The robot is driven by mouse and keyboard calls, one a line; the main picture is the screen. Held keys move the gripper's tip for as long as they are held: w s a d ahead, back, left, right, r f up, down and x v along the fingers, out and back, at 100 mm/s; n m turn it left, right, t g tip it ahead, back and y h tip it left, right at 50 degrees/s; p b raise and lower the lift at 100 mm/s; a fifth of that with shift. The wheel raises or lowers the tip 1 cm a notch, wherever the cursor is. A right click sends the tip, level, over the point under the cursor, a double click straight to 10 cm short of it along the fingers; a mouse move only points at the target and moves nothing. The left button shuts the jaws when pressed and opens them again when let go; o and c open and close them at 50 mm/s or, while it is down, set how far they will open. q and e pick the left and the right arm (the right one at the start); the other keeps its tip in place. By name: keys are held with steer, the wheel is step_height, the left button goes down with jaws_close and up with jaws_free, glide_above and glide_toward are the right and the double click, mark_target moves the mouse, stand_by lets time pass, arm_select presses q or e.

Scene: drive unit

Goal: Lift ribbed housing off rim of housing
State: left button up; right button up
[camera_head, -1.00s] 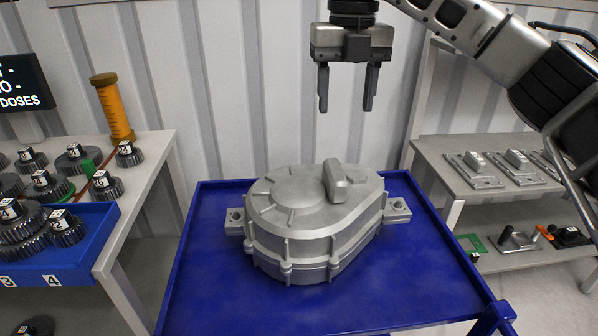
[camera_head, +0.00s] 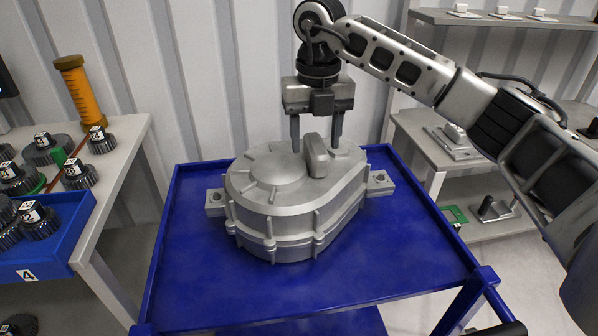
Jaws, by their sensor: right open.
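The ribbed housing (camera_head: 265,178) is a grey metal cover with radial ribs and a raised grip block (camera_head: 316,156) on top. It sits on the rim of the lower housing (camera_head: 280,246), which has bolt lugs at both sides and stands on the blue cart. My right gripper (camera_head: 316,146) points straight down over the far part of the cover. Its two fingers are apart, one on each side of the grip block in the picture. The fingertips are partly behind the block and cover, and I cannot tell whether they touch. My left gripper is not in view.
The blue cart top (camera_head: 400,255) is clear around the housing. On the left, a table (camera_head: 112,165) holds several gears, an orange cylinder (camera_head: 80,92) and a blue bin (camera_head: 60,245). On the right, shelves (camera_head: 425,150) hold metal parts behind my right arm.

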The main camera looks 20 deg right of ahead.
steer(key=shift+f, duration=1.35)
jaws_close()
steer(key=shift+r, duration=0.1)
steer(key=shift+w+r, duration=0.15)
steer(key=shift+r, duration=0.2)
steer(key=shift+f, duration=0.1)
